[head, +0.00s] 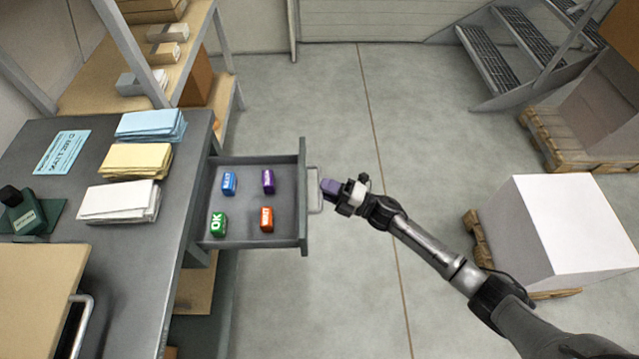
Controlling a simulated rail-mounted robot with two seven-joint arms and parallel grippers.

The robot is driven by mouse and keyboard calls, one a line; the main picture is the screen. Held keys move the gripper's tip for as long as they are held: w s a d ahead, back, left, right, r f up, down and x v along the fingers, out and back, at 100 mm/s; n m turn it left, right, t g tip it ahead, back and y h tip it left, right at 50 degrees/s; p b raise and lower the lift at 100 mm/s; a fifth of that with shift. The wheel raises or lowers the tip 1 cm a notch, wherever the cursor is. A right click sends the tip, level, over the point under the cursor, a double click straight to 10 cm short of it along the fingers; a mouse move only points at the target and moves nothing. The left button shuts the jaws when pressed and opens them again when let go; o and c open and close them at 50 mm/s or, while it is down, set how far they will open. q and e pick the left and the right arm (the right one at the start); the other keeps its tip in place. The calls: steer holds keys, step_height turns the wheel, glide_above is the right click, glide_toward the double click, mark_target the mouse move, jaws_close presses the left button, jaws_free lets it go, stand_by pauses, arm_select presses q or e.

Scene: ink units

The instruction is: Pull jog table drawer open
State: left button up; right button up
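The jog table (190,150) is the dark grey table on the left. Its drawer (285,215) stands pulled out to the right, with a pale bar handle (315,190) on its front. Inside lie a blue block (229,184), a purple block (268,181), a green block (218,223) and an orange block (266,219). My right gripper (331,187) is just right of the handle, its purplish tip close to the bar. I cannot tell whether it touches the bar or whether its fingers are closed. My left gripper is not in view.
Blue (150,125), yellow (135,160) and white (120,200) paper stacks lie on the table. A white box (570,230) on a pallet stands at right. Metal stairs (500,50) are at the back right. The floor (345,100) beyond the drawer is clear.

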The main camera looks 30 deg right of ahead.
steer(key=p+v, duration=0.1)
steer(key=v, duration=1)
steer(key=shift+d+p, duration=0.15)
steer(key=shift+p, duration=0.25)
steer(key=shift+s, duration=0.15)
steer(key=s+a+m+g+h+p, duration=0.1)
steer(key=s+a+m+g+h, duration=0.25)
steer(key=s+m, duration=0.45)
steer(key=s+a+m+g+h, duration=0.2)
steer(key=s+m+g+h, duration=0.25)
steer(key=s+m, duration=0.4)
steer(key=s+a+m+g+h+p, duration=0.1)
steer(key=s+a+m+g+h, duration=0.15)
steer(key=s+m+h, duration=0.45)
step_height(320, 180, up, 49)
steer(key=s+y+p, duration=0.1)
steer(key=p, duration=4.7)
steer(key=shift+s+r+y, duration=0.2)
steer(key=shift+s+y, duration=0.1)
steer(key=shift+s, duration=0.05)
